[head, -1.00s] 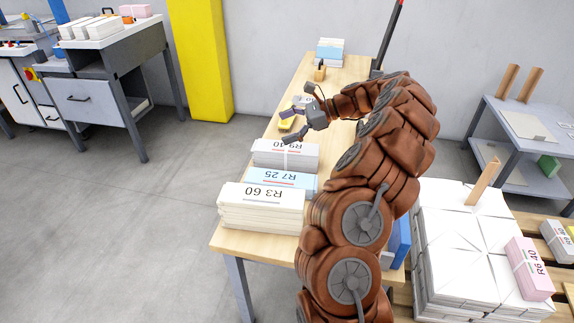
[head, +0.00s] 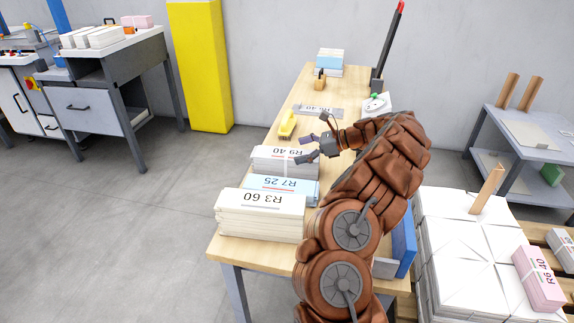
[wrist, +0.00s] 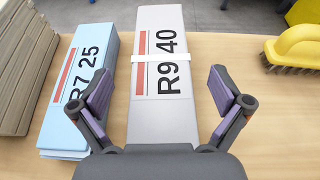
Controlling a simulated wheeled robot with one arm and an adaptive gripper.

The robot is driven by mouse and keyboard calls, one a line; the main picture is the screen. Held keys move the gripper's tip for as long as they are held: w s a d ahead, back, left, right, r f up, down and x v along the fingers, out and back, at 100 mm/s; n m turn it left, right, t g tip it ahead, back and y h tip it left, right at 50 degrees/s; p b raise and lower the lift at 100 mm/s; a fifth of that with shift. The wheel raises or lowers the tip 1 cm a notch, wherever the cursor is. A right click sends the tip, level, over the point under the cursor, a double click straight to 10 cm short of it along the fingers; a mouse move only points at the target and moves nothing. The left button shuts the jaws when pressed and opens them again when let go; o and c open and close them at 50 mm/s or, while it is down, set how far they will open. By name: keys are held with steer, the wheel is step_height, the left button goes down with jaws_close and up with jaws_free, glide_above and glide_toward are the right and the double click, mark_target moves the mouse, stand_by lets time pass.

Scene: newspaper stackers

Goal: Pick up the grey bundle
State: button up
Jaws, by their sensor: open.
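The grey bundle (head: 272,158), marked R9 40 and bound with a white strap, lies on the wooden table behind the blue bundle in the head view. In the wrist view the grey bundle (wrist: 160,80) runs lengthwise away from me in the middle. My gripper (head: 305,150) is at the bundle's right end in the head view. In the wrist view my gripper (wrist: 160,98) is open, with one finger towards each long side of the bundle's near part. The fingers do not grip it, and their height above the table is hard to tell.
A blue bundle (wrist: 82,85) marked R7 25 lies close left of the grey one, with the R3 60 stack (head: 260,215) beyond it. A yellow brush (wrist: 295,48) lies to the right. Bare tabletop (wrist: 230,55) separates brush and bundle.

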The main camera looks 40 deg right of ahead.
steer(key=x, duration=0.2)
steer(key=shift+w+a+f, duration=0.15)
steer(key=shift+w+f, duration=0.05)
steer(key=shift+r, duration=0.1)
steer(key=c, duration=1.9)
steer(key=shift+r, duration=0.1)
step_height(320, 180, up, 10)
steer(key=p, duration=0.1)
steer(key=shift+p, duration=0.4)
